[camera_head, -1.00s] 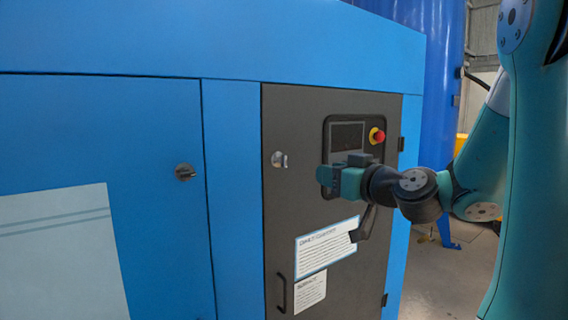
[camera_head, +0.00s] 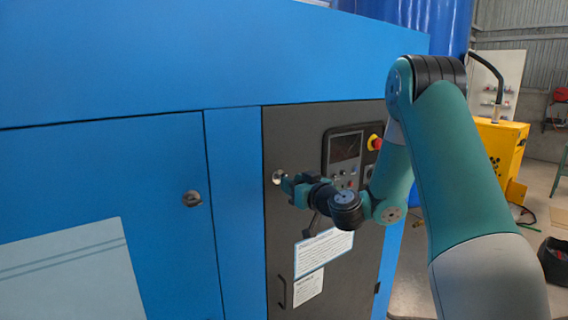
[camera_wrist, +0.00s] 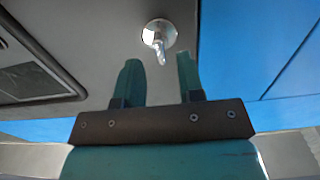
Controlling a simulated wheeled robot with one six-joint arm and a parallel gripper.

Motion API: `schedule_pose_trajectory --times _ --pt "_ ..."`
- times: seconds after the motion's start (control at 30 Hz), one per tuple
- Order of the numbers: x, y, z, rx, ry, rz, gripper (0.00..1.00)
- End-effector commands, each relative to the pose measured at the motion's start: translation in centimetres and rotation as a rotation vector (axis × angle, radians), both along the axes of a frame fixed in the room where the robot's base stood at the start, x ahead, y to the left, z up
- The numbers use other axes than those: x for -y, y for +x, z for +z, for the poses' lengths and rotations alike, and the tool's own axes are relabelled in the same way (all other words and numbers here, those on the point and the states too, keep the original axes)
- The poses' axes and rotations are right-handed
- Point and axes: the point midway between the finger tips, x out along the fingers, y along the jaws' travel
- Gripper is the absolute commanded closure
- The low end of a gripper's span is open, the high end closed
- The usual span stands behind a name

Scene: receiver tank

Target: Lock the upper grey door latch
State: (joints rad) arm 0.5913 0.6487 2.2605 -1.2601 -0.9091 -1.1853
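The upper grey door latch (camera_head: 280,177) is a small round silver latch on the dark grey cabinet door (camera_head: 290,128). In the wrist view the latch (camera_wrist: 159,36) shows a bright round plate with a short handle that hangs down, tilted slightly. My gripper (camera_wrist: 160,75) is open, with its two teal fingers apart and nothing between them. The latch lies just beyond the fingertips, roughly centred between them. In the head view my gripper (camera_head: 288,185) is beside the latch and partly overlaps it, so contact cannot be told there.
A control panel (camera_head: 345,150) with a red emergency button (camera_head: 374,142) is right of the latch. White labels (camera_head: 322,250) and a black pull handle (camera_head: 281,291) are lower on the door. Another dark latch (camera_head: 192,198) is on the blue door at left.

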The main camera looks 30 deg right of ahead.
Motion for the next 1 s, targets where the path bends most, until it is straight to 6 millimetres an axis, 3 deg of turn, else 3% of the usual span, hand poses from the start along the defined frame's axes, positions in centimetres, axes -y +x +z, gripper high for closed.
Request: schedule_pose_trajectory --times 0.1,0.3,0.67,0.8,1.0 --pt "-0.2 2.0 0.6 0.0 0.0 0.003 0.65" --pt "-0.2 3.8 0.2 0.0 0.0 0.002 0.65" --pt "-0.2 4.2 0.0 0.001 0.0 0.0 0.65" --pt "-0.2 4.2 0.0 0.001 0.0 0.0 0.97" --pt "-0.2 4.2 0.0 0.001 0.003 0.0 1.0"
